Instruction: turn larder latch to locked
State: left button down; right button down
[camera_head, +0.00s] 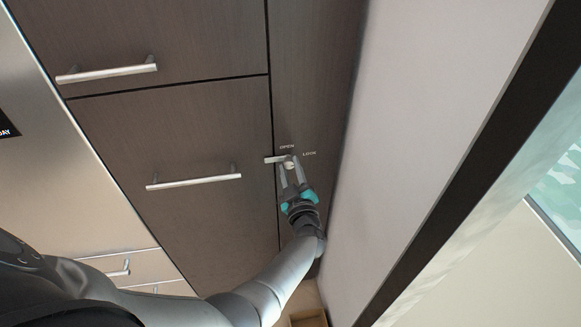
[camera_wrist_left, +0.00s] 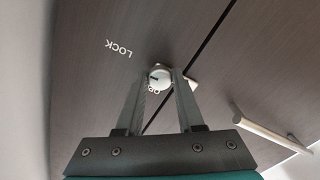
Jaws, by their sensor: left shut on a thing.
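The larder latch (camera_head: 271,159) is a small metal turn-latch on the tall dark larder door (camera_head: 312,60). Its lever sticks out to the left, across the gap beside the door. The word OPEN is printed above it and LOCK to its upper right. My left gripper (camera_head: 289,166) reaches up from below, with its two fingers closed around the latch's round knob. In the left wrist view the knob (camera_wrist_left: 159,78) sits between the fingertips, and the lever shows past the right finger. The OPEN label is partly hidden there. My right gripper is out of view.
Dark cabinet fronts with bar handles (camera_head: 194,181) (camera_head: 106,72) lie left of the larder door. A pale wall panel (camera_head: 400,150) stands close on the right. A steel front (camera_head: 50,140) is at the far left.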

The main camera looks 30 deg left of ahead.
pick_arm(q)
jog(key=shift+f, duration=0.1)
dwell(0.3)
jog(key=c, duration=0.5)
grip_release()
jog(key=shift+s, duration=0.1)
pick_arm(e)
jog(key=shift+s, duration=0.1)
